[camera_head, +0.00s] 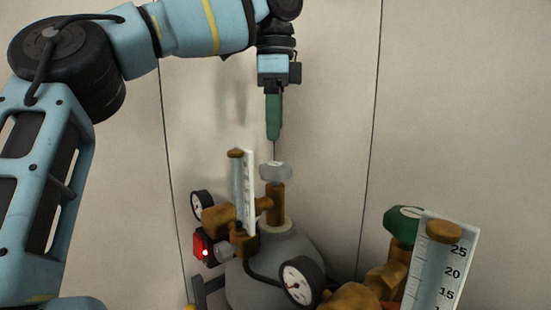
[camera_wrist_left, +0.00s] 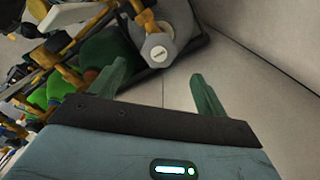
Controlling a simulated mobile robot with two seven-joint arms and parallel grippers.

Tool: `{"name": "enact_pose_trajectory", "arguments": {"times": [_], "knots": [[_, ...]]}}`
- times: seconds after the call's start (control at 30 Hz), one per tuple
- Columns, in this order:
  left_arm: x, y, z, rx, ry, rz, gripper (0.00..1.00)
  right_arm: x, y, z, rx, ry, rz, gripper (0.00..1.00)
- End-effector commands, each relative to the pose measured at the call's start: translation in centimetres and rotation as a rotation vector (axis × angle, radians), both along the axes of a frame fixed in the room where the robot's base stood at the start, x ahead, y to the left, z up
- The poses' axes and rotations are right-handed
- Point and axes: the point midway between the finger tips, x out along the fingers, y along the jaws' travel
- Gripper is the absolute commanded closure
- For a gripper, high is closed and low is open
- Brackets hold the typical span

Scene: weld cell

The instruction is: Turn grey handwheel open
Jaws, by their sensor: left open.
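The grey handwheel (camera_head: 275,171) sits on top of a brass valve (camera_head: 275,195) on a grey gas cylinder (camera_head: 270,255). My left gripper (camera_head: 274,136) points straight down above the handwheel, with a gap between its fingertips and the wheel. In the left wrist view the open green fingers of the left gripper (camera_wrist_left: 161,72) are spread apart with nothing between them. The grey handwheel (camera_wrist_left: 159,50), with a white label on its hub, shows just beyond the fingertips. My right gripper is in neither view.
A flow tube (camera_head: 243,190), two dial gauges and a red device (camera_head: 201,248) crowd the cylinder valve. A green handwheel (camera_head: 403,223) and a second flow tube (camera_head: 438,270) stand at front right. A plain wall (camera_head: 450,100) is behind.

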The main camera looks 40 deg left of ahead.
Motion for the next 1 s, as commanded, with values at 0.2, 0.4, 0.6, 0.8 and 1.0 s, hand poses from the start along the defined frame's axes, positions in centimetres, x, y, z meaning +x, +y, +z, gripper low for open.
{"name": "enact_pose_trajectory", "arguments": {"times": [0.2,0.4,0.6,0.8,1.0], "knots": [[-0.1,0.0,-1.1,0.000,0.001,0.000,0.24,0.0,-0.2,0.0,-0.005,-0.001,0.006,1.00],[-0.1,0.0,-3.8,-0.001,0.002,-0.001,0.24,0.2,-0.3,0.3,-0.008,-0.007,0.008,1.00],[-0.1,0.0,-6.3,0.001,0.001,0.000,0.24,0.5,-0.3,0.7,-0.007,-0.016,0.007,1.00],[-0.1,-0.1,-7.7,0.000,0.000,0.001,0.24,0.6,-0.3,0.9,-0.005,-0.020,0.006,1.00],[-0.1,0.0,-7.8,-0.001,-0.001,0.002,0.24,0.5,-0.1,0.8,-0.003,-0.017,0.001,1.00]]}}
